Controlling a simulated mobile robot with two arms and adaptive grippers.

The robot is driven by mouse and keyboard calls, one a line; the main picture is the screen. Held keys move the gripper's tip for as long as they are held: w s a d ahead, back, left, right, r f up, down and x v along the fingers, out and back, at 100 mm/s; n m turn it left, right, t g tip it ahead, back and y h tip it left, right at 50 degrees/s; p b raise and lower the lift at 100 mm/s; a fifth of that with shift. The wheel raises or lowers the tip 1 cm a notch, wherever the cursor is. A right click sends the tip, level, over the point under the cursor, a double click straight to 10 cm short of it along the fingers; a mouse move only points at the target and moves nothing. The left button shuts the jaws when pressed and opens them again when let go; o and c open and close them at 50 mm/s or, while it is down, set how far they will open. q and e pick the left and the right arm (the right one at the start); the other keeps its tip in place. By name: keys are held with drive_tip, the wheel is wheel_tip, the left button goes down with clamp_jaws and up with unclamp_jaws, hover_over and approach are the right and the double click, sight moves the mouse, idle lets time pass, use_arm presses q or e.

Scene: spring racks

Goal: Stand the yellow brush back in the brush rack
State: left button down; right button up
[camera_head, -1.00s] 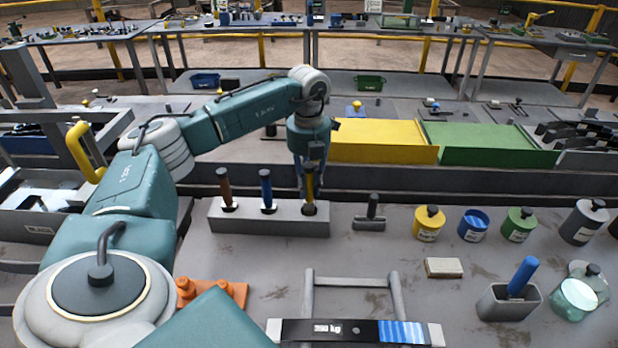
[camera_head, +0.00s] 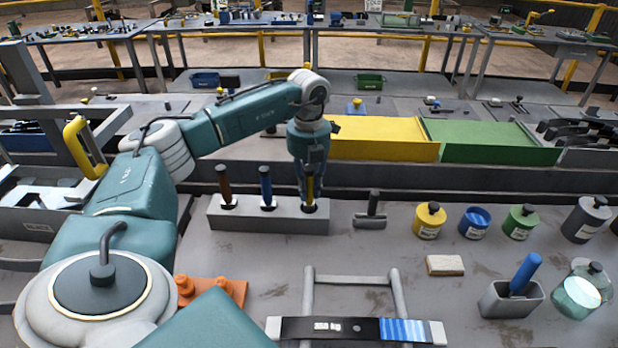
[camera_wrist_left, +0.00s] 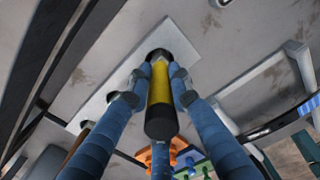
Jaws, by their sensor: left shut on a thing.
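The yellow brush (camera_head: 310,186) stands upright at the right end of the grey brush rack (camera_head: 265,224), its lower end at the rack's right hole. My left gripper (camera_head: 311,177) is over that end, pointing down, with its fingers around the brush handle. In the left wrist view the fingers close on both sides of the yellow handle (camera_wrist_left: 160,88), which has a black end. The rack's pale top (camera_wrist_left: 183,36) shows below it. A brown-handled brush (camera_head: 225,186) and a blue-handled brush (camera_head: 266,186) stand in the other two holes. My right gripper is not in view.
A small black-handled tool (camera_head: 372,211) stands just right of the rack. Several lidded pots, including a yellow one (camera_head: 429,220), stand further right. A grey cup (camera_head: 509,301) holds a blue handle. Orange pieces (camera_head: 212,290) lie in front of the rack.

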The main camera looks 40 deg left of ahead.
sight(309, 168)
use_arm(q)
drive_tip(key=shift+f, duration=0.3)
drive_tip(key=c, duration=1)
unclamp_jaws()
drive_tip(key=shift+r, duration=0.1)
drive_tip(key=shift+r+p, duration=2.8)
drive_tip(key=shift+r, duration=0.65)
drive_tip(key=shift+f, duration=0.1)
